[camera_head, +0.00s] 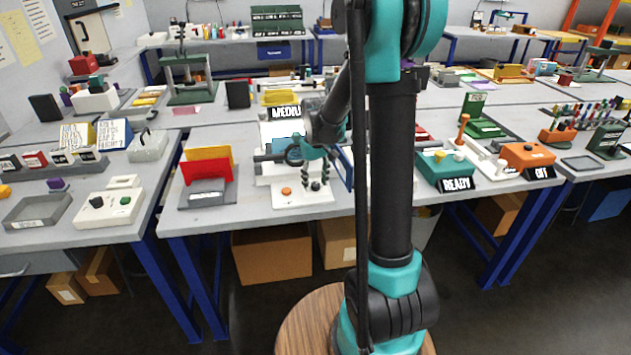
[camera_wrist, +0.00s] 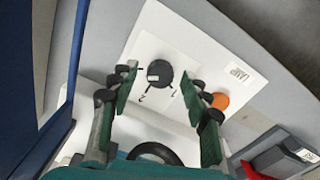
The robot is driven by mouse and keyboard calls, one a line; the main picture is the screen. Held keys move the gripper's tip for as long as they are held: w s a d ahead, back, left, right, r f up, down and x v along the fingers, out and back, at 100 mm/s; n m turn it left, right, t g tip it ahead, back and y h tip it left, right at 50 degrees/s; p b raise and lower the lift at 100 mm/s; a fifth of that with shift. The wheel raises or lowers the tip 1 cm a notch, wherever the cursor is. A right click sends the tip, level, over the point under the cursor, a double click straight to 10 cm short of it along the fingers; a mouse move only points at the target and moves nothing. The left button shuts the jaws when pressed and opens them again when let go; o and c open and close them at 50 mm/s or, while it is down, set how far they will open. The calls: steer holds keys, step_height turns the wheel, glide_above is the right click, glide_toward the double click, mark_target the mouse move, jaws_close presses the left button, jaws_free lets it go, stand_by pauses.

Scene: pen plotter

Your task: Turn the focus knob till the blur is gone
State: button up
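A black round knob (camera_wrist: 158,74) with a pale mark on its face sits on a white panel (camera_wrist: 190,38), in the middle of the wrist view. The digits 1 and 2 are printed beside it. My gripper (camera_wrist: 157,72) is open, with a finger on each side of the knob; contact cannot be told. An orange button (camera_wrist: 222,101) and a label reading LAMP (camera_wrist: 236,73) are on the same panel. In the head view my gripper (camera_head: 315,172) points down over the white base (camera_head: 295,202). A teal screen (camera_head: 288,143) behind it is partly hidden by my arm.
Red and yellow panels (camera_head: 207,168) on a grey stand are left of the white device. A teal box with a READY sign (camera_head: 458,184) is to the right. A dark ring (camera_wrist: 157,152) lies low between my fingers in the wrist view.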

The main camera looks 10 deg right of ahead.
mark_target(316, 184)
step_height(316, 184, up, 12)
stand_by(0.8)
steer(key=s+d+f+m+t, duration=0.1)
steer(key=s+d+f+t, duration=0.1)
steer(key=s+f, duration=0.4)
steer(key=s+d+f+m+t, duration=0.2)
steer(key=s+f, duration=0.4)
steer(key=s, duration=1)
steer(key=shift+s+f+m, duration=0.2)
steer(key=shift+m, duration=0.1)
